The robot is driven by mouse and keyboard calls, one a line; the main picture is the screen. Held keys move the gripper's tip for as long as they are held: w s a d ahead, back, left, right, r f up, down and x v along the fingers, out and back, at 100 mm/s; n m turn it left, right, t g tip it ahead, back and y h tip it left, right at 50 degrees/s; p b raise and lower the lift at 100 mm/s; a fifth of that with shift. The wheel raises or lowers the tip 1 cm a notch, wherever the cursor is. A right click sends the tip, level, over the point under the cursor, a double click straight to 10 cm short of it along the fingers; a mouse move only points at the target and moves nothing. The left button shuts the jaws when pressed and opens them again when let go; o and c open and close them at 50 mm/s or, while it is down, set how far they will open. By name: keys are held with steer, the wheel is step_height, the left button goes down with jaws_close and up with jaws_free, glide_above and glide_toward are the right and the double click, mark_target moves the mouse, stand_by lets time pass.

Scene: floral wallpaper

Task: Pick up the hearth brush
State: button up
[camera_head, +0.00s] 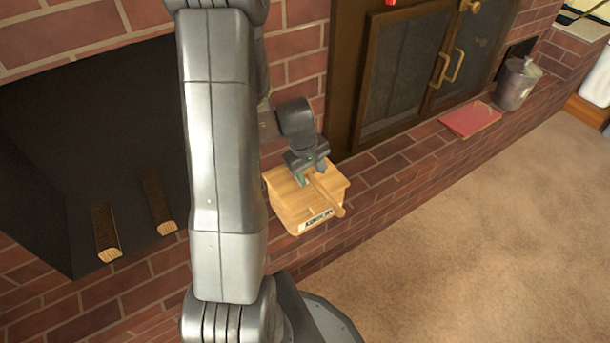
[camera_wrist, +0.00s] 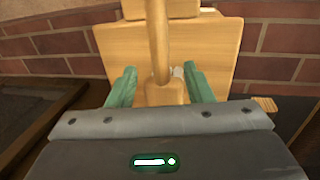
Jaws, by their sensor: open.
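The hearth brush shows as a light wooden handle (camera_head: 328,197) that sticks out over the front of a wooden box (camera_head: 290,205). The brush's bristles are not visible. My gripper (camera_head: 309,179) is open at the top of the box, with its green fingertips around the handle's near part. In the wrist view the handle (camera_wrist: 157,40) runs upward between the two fingers of my gripper (camera_wrist: 161,86), with a visible gap on both sides. The box (camera_wrist: 205,60) shows behind it.
The box stands on a brick hearth ledge (camera_head: 385,185) against a brick wall. Two logs (camera_head: 105,232) lie in the dark fireplace opening at left. A red book (camera_head: 470,119) and a metal bucket (camera_head: 517,84) are farther right. The carpet (camera_head: 480,235) is clear.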

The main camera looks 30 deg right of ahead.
mark_target(313, 178)
steer(key=f, duration=0.1)
steer(key=f+b, duration=0.1)
steer(key=f, duration=0.2)
steer(key=shift+s+d, duration=0.1)
steer(key=shift+d, duration=0.25)
steer(key=shift+r, duration=0.1)
jaws_close()
step_height(313, 178, up, 10)
steer(key=p, duration=0.3)
steer(key=shift+p, duration=0.35)
steer(key=c, duration=0.9)
jaws_free()
